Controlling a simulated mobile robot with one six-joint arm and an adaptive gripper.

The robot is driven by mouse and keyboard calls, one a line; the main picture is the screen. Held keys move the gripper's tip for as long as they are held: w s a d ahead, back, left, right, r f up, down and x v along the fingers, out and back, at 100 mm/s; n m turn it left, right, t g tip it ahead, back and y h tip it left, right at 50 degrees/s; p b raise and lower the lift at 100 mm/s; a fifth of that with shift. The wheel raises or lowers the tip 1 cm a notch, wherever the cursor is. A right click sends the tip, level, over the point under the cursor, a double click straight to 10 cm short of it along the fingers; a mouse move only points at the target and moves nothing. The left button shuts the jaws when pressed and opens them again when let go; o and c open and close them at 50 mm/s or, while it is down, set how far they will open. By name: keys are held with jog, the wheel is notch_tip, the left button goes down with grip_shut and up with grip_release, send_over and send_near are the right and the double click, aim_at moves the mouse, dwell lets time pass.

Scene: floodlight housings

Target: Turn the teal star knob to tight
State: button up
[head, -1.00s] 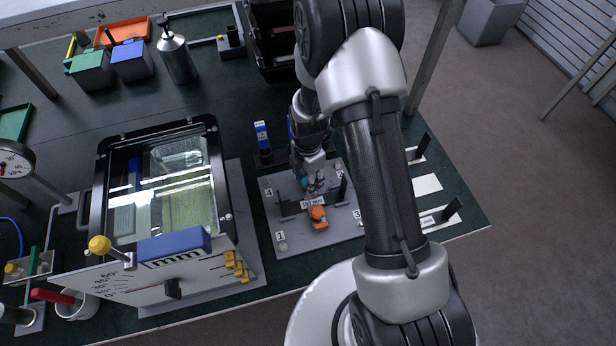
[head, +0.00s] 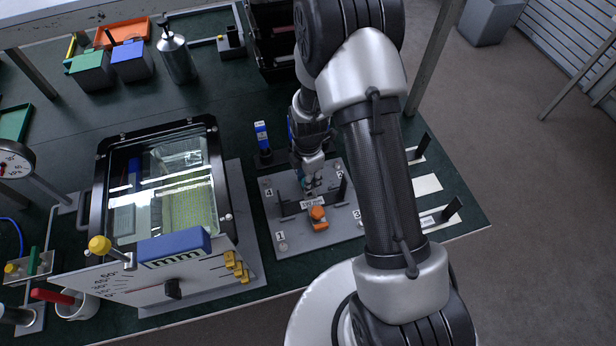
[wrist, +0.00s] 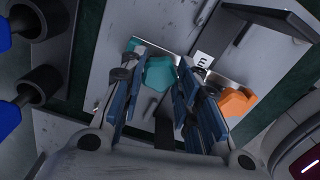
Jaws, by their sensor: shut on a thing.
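The teal star knob (wrist: 160,73) shows between the fingers in the wrist view. My gripper (wrist: 158,84) is shut on it, with a blue-padded finger on either side. In the head view my gripper (head: 308,184) points down over the grey fixture plate (head: 290,240), and its fingers mostly hide the knob. The knob's pointer and any tight mark cannot be made out.
An orange knob (head: 318,213) sits just in front of my gripper; it also shows in the wrist view (wrist: 238,102). Black uprights and numbered labels stand around the plate. A glass-lidded box (head: 160,190) is to the left. A blue-topped post (head: 262,137) stands behind.

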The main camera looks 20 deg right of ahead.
jog(key=m, duration=0.9)
jog(key=shift+s+m, duration=0.1)
jog(key=shift+m, duration=0.3)
jog(key=m, duration=1)
jog(key=shift+a, duration=0.1)
jog(key=o, duration=1.1)
jog(key=shift+c, duration=0.2)
